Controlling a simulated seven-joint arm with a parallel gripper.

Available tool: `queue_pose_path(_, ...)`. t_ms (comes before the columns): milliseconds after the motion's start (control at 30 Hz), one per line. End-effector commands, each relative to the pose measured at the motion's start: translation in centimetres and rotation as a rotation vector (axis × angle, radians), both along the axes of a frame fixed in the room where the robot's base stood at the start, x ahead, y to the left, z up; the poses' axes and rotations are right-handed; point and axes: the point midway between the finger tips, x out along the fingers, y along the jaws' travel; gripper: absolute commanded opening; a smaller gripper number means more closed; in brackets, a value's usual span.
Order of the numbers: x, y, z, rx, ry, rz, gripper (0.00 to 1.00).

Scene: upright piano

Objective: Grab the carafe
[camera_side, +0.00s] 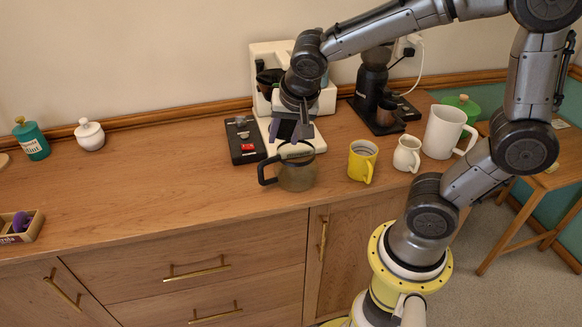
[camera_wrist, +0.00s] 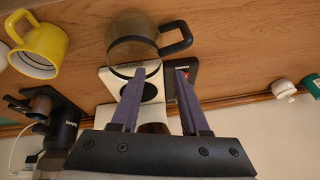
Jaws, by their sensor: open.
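The carafe (camera_side: 297,172) is a clear glass pot with a dark band and a black handle. It stands on the wooden counter in front of the white coffee maker, its handle to the left. In the wrist view the carafe (camera_wrist: 132,32) is at the top, its handle to the right. My gripper (camera_side: 290,138) is open and empty, just behind and above the carafe in the side view. In the wrist view the two purple fingers of my gripper (camera_wrist: 159,75) are apart, pointing toward the carafe's handle side. I cannot tell whether they touch it.
A yellow mug (camera_side: 361,161), a small white pitcher (camera_side: 407,153) and a large white mug (camera_side: 443,132) stand right. A black grinder (camera_side: 372,88) is behind them. The counter's left is mostly clear.

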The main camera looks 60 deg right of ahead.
Motion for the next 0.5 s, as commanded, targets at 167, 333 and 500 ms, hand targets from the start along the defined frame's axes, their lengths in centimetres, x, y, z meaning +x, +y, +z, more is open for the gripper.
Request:
queue_pose_path(167, 1.0, -0.8, -3.2, 0.0, 0.007, -0.002, 0.45)
queue_pose_path(333, 1.8, -1.2, -5.0, -0.001, 0.003, -0.001, 0.45)
queue_pose_path(500, 2.1, -1.5, -5.8, 0.0, 0.002, -0.002, 0.45)
